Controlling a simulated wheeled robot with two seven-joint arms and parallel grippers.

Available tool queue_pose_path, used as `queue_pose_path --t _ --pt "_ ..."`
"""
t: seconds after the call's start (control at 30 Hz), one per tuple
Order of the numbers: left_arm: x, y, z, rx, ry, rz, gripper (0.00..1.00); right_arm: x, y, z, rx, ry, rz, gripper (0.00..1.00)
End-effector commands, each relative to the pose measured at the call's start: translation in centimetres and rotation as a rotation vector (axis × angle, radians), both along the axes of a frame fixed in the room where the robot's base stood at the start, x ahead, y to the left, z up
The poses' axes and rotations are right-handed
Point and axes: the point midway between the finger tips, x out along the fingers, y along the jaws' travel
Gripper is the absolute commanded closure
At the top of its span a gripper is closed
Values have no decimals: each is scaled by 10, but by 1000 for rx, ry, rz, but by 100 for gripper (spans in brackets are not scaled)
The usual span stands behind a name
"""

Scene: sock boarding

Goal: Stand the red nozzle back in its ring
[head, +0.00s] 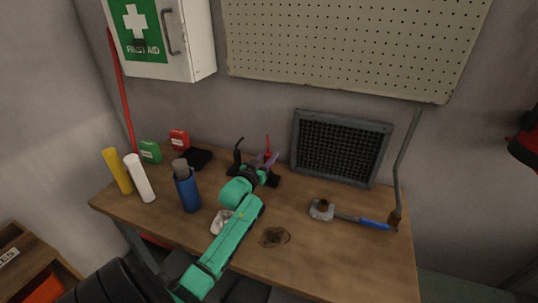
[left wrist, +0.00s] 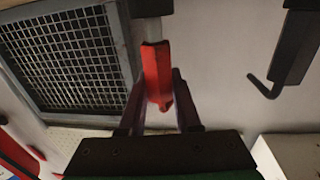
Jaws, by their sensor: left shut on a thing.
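The red nozzle (head: 267,147) stands about upright above the back of the workbench in the head view. My left gripper (head: 264,164) is shut on it, with a purple finger on either side. In the left wrist view the red nozzle (left wrist: 157,75) shows between the fingers (left wrist: 157,103), with a short grey part and a dark piece at its end toward the top edge. A black base (head: 273,181) shows beside the gripper on the bench. The ring is not clearly seen; I cannot tell whether the nozzle touches it. My right gripper is out of view.
A black hooked tool (head: 238,152) stands just left of the gripper. A framed mesh panel (head: 338,147) leans behind, to the right. A blue cup (head: 188,190), white tube (head: 139,178) and yellow tube (head: 117,171) stand left. A blue-handled tool (head: 352,217) lies right.

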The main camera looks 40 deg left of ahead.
Motion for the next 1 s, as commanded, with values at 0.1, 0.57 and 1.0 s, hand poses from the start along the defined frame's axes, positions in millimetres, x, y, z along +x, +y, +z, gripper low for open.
queue_pose_path --t 0.1,0.57,1.0 --pt "0 0 -7 0 -2 0 100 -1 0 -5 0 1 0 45" --pt "0 0 -8 0 -1 0 100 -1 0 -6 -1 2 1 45" --pt "0 0 -13 0 -1 0 37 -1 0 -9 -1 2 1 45"
